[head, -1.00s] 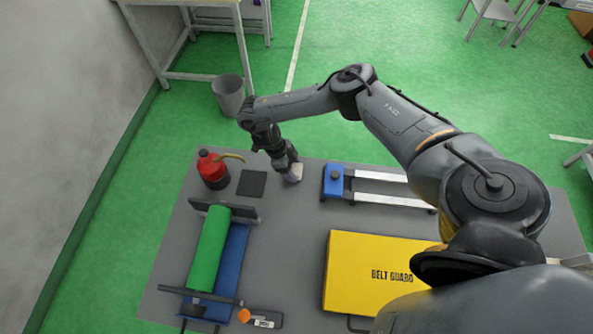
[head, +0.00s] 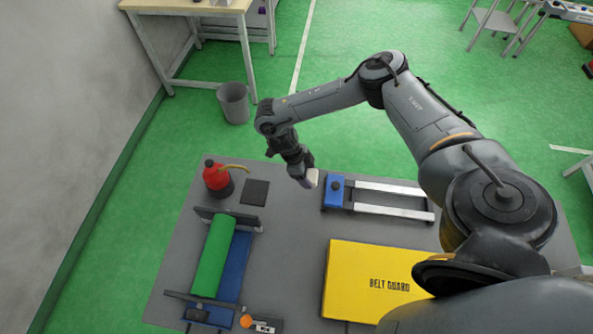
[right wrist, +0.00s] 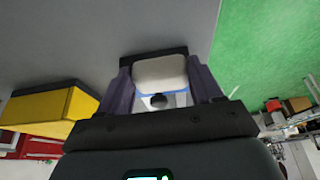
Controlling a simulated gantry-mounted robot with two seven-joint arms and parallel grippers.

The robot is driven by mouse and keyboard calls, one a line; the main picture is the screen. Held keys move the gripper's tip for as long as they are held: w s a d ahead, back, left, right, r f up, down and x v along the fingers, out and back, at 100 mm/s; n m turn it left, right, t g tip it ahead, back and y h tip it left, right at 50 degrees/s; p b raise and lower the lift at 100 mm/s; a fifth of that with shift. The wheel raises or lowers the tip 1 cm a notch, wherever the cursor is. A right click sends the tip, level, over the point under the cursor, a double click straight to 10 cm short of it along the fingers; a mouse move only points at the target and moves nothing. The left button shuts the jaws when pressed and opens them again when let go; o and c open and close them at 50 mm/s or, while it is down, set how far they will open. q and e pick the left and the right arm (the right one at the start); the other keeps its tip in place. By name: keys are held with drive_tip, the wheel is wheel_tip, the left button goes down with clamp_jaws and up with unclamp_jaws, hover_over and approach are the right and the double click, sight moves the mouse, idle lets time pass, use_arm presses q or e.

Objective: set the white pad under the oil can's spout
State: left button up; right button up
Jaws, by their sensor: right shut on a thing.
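The red oil can (head: 214,175) stands at the table's far left corner, its thin brass spout (head: 234,167) pointing right. A flat dark square (head: 255,192) lies on the table beside the can, near the spout's end. My right gripper (head: 307,181) is right of the dark square and left of the blue block. It is shut on the white pad (head: 313,177). In the right wrist view the white pad (right wrist: 159,71) sits between the two fingers (right wrist: 160,90). My left gripper is not in view.
A blue block with two pale rails (head: 335,191) lies just right of the gripper. A green roller (head: 214,256) and a yellow belt guard (head: 375,282) are nearer. Grey table (head: 285,235) is bare between them.

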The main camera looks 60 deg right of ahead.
drive_tip(key=s+r, duration=0.1)
drive_tip(key=s, duration=0.1)
drive_tip(key=s+r+p, duration=0.1)
drive_tip(key=s, duration=0.1)
drive_tip(key=s+r, duration=0.2)
drive_tip(key=shift+s, duration=0.2)
drive_tip(key=w+a+r+m+y, duration=0.1)
drive_tip(key=w+a+r+m, duration=0.2)
drive_tip(key=w+a, duration=1.15)
drive_tip(key=w+a+r+n+t, duration=0.4)
drive_tip(key=w+a+n+t, duration=0.15)
drive_tip(key=n, duration=1.25)
drive_tip(key=w+a+r+n+t, duration=0.4)
drive_tip(key=w+n, duration=0.2)
drive_tip(key=n, duration=1.1)
drive_tip(key=d+p+v, duration=0.1)
drive_tip(key=p+v, duration=1.8)
drive_tip(key=p, duration=0.2)
drive_tip(key=shift+s+g+y, duration=0.25)
drive_tip(key=shift+g+y, duration=0.05)
drive_tip(key=shift+g, duration=0.05)
